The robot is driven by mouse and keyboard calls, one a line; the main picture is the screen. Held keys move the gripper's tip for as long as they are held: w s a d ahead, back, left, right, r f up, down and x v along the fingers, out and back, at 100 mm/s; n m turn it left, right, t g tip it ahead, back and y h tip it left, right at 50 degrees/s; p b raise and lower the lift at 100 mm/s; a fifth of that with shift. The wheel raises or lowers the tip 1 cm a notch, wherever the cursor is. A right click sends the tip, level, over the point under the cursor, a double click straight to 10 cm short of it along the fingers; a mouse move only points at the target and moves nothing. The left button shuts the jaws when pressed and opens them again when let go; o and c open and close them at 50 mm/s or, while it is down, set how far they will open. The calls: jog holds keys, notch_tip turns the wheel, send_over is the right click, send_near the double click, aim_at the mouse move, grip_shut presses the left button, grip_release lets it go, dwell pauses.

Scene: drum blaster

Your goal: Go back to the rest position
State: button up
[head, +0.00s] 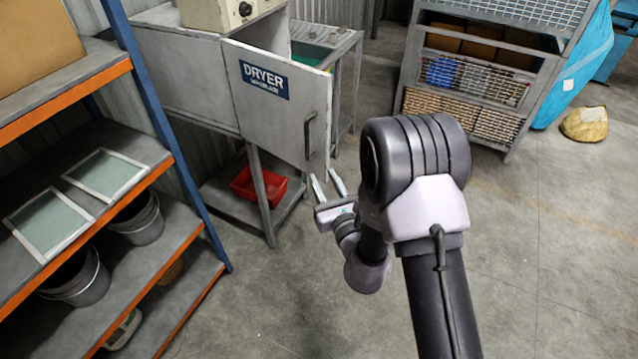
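My gripper (328,187) is in the middle of the head view, at the end of my arm. Its two fingers are apart, and I see nothing between them. It points away from me toward the dryer door (280,100), a grey panel with a blue "DRYER" label and a handle (309,136) at its right side. In the picture the fingertips show just below the handle; I cannot tell the exact distance. The door stands swung out from the dryer cabinet (185,75). The inside of the dryer is hidden behind the door.
An orange-edged shelf rack (165,120) stands at the left, with two framed screens (105,174) and buckets (138,222). A red bin (258,186) sits under the dryer. A wire crate (470,75) stands at the back right, near a yellow bundle (584,125).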

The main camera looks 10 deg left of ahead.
jog(key=shift+w+f, duration=0.1)
jog(key=shift+w, duration=0.15)
jog(key=s+a+r+n+g+y+b, duration=0.2)
jog(key=s+a+r+n+g+y, duration=0.2)
jog(key=r+n, duration=0.15)
jog(key=s+a+r+n+g+y+b, duration=0.1)
jog(key=s+a+r+n+g+y, duration=0.3)
jog(key=r, duration=0.3)
jog(key=s+r+n+g+b, duration=0.2)
jog(key=s+n+g, duration=0.3)
jog(key=s, duration=0.4)
jog(key=s+d+f+n+h+b, duration=0.2)
jog(key=s+d+f+n+h, duration=0.25)
jog(key=s+d, duration=0.3)
jog(key=s+d+f+n+h+b, duration=0.25)
jog(key=s+d+n+h, duration=0.3)
jog(key=d, duration=0.35)
jog(key=d+n+t+h, duration=0.1)
jog(key=d+t+h, duration=0.2)
jog(key=d, duration=0.7)
jog(key=shift+w+d+h, duration=0.2)
jog(key=shift+w+h, duration=0.05)
jog(key=shift+h, duration=0.65)
